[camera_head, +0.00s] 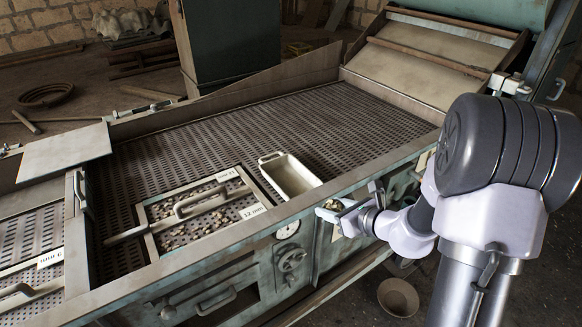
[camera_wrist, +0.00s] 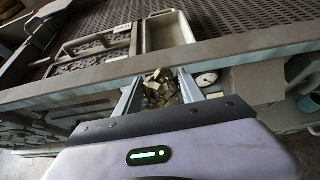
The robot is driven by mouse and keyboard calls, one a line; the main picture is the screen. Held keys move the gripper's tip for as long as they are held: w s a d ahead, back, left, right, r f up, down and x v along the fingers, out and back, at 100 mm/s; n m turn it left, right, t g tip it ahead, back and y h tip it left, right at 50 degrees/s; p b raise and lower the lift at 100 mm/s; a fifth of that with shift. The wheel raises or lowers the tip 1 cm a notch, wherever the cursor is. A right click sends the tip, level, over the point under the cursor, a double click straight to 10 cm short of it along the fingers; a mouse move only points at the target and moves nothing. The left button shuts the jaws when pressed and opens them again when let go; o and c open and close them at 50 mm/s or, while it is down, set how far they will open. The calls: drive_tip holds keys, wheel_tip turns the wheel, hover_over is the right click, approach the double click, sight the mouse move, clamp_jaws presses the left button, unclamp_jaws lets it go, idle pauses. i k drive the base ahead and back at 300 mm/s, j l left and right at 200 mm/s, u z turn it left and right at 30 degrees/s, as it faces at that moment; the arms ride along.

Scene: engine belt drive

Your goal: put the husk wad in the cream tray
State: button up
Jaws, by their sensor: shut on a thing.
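The husk wad (camera_wrist: 160,88) is a rough clump of tan and brown bits, held between the two fingers of my gripper (camera_wrist: 160,97) in the wrist view. In the head view my gripper (camera_head: 345,211) is shut on the wad (camera_head: 333,205), just outside the machine's front rail. The cream tray (camera_head: 290,175) is a rectangular open box on the slotted deck, to the left of and beyond my gripper. In the wrist view the tray (camera_wrist: 168,32) is above the wad, across the rail. The visible part of its inside looks empty.
A metal rail (camera_head: 235,232) runs along the deck's front edge, between my gripper and the tray. Left of the tray is a framed sieve (camera_head: 200,212) with a handled tool (camera_head: 190,211) on it. The slotted deck (camera_head: 340,115) behind the tray is clear. A bowl (camera_head: 398,297) stands on the floor.

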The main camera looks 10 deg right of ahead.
sight(283, 175)
drive_tip(key=i+j, duration=0.25)
drive_tip(key=i, duration=0.2)
drive_tip(key=i+j, duration=0.25)
drive_tip(key=i, duration=0.2)
